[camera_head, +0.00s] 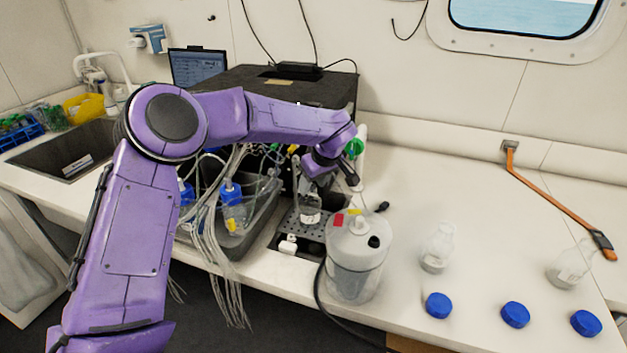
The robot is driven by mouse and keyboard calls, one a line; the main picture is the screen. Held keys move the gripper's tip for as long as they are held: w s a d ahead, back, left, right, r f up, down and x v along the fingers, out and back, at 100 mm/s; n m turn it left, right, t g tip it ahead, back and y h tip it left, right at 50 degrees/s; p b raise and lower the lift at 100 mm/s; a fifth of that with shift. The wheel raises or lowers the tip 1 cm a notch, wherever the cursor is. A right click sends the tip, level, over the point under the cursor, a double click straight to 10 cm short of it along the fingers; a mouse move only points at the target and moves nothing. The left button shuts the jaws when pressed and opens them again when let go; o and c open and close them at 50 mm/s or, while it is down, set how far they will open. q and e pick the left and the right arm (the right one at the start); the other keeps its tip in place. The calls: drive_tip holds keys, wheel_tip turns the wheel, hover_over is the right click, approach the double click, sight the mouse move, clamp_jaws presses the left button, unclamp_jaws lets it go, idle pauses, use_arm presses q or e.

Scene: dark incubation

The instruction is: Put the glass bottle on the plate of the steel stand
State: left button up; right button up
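A clear glass bottle (310,208) is at the perforated plate (296,226) of the steel stand, in the middle of the camera_head view. It looks upright. My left gripper (318,180) is right above the bottle, at its neck, and hides its top. The fingers are small and dark here, so I cannot tell if they are shut on the neck. I also cannot tell if the bottle's base touches the plate. My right gripper is not in view.
A white lidded vessel (356,259) stands close in front, right of the stand. Two more glass bottles (438,248) (572,264) and three blue caps (515,314) are on the right counter. A grey tray (236,248) with tubing stands left.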

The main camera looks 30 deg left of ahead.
use_arm(q)
drive_tip(key=shift+o, duration=0.9)
drive_tip(key=shift+r, duration=0.35)
drive_tip(key=b+v, duration=0.1)
drive_tip(key=v, duration=1.1)
drive_tip(key=shift+r, duration=0.35)
